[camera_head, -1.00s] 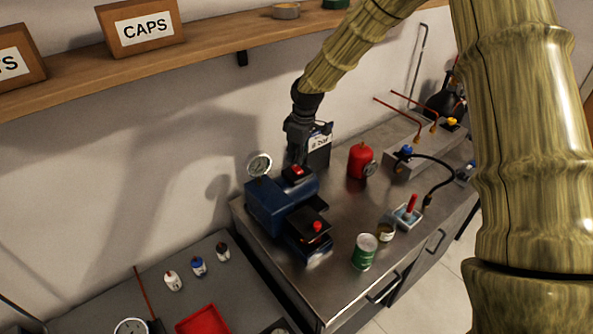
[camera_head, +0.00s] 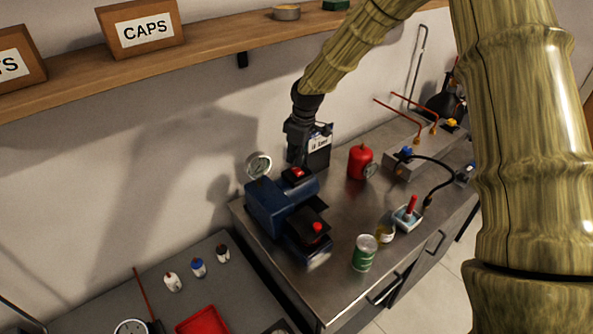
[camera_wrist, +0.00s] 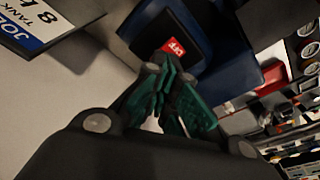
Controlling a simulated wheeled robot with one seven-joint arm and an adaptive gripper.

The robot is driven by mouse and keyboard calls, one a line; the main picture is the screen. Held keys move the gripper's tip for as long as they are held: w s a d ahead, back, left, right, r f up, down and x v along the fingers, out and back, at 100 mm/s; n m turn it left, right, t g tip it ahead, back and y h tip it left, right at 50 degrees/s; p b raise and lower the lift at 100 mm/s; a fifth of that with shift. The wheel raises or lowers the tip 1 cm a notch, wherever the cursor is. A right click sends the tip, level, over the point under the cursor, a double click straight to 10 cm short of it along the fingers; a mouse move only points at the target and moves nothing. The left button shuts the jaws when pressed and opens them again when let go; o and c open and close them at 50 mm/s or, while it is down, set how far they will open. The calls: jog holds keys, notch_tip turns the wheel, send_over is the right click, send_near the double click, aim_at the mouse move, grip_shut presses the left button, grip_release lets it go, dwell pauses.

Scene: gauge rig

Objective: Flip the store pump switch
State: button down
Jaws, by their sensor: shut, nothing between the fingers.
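The blue pump unit (camera_head: 268,205) stands on the left end of the steel bench. A red rocker switch (camera_head: 298,172) sits in a black plate on its top, near the wall. In the wrist view the red switch (camera_wrist: 174,48) shows just beyond the fingertips, with pale markings on it. My gripper (camera_head: 297,162) points down just above the switch. In the wrist view its green-padded fingers (camera_wrist: 168,72) are together and empty, close to the switch; I cannot tell whether they touch it. Which way the rocker is tipped is not clear.
A round gauge (camera_head: 259,165) rises at the pump's left. A lettered card (camera_head: 319,152) stands right behind my gripper. A red button (camera_head: 317,227) is on the pump's front part. A red canister (camera_head: 360,162) and green can (camera_head: 364,252) stand to the right.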

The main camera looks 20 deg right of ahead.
aim_at(295, 168)
jog(key=shift+f+b, duration=0.45)
jog(key=shift+f, duration=0.7)
dwell(1.2)
jog(key=shift+r, duration=0.15)
jog(key=shift+r+p, duration=2.2)
jog(key=shift+r, duration=1.15)
